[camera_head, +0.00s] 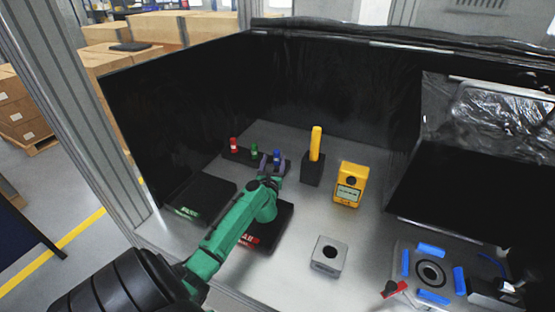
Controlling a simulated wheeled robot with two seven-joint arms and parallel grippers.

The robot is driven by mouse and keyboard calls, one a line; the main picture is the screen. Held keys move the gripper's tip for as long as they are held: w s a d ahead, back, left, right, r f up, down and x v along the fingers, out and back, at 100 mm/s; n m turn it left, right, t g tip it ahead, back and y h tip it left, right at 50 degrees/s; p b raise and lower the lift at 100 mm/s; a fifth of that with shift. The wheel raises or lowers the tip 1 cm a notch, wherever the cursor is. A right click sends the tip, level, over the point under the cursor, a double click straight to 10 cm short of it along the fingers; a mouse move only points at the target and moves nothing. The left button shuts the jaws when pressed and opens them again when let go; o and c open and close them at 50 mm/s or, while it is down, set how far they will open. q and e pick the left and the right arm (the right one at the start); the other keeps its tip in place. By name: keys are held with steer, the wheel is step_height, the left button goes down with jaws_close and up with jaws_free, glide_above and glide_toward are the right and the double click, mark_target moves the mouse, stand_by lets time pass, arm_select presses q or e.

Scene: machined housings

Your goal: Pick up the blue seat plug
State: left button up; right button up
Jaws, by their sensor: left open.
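The blue seat plug (277,156) stands upright at the right end of a dark rack, beside a green plug (254,151) and a red plug (234,145). My left gripper (270,163) is open at the blue plug, at the end of my green arm. Its fingers appear on either side of the plug or just in front of it; I cannot tell whether they touch it. The gripper and arm hide part of the rack (241,156). My right gripper is not in view.
Right of the rack are a yellow-handled tool in a black block (312,171) and a yellow meter (349,184). A grey machined housing (329,256) sits in front. Black trays (201,196) lie left and under my arm. A fixture with blue pads (431,250) is at right. Dark walls enclose the bench.

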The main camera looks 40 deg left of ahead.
mark_target(277, 153)
arm_select(q)
steer(key=x, duration=0.4)
steer(key=shift+w+d+r, duration=0.25)
steer(key=shift+w, duration=0.05)
steer(key=shift+w+a, duration=0.25)
steer(key=shift+a, duration=0.1)
steer(key=shift+f, duration=0.15)
steer(key=shift+c, duration=0.3)
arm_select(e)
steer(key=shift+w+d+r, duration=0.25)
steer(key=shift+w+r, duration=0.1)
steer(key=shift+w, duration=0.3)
arm_select(q)
steer(key=shift+d, duration=0.1)
jaws_close()
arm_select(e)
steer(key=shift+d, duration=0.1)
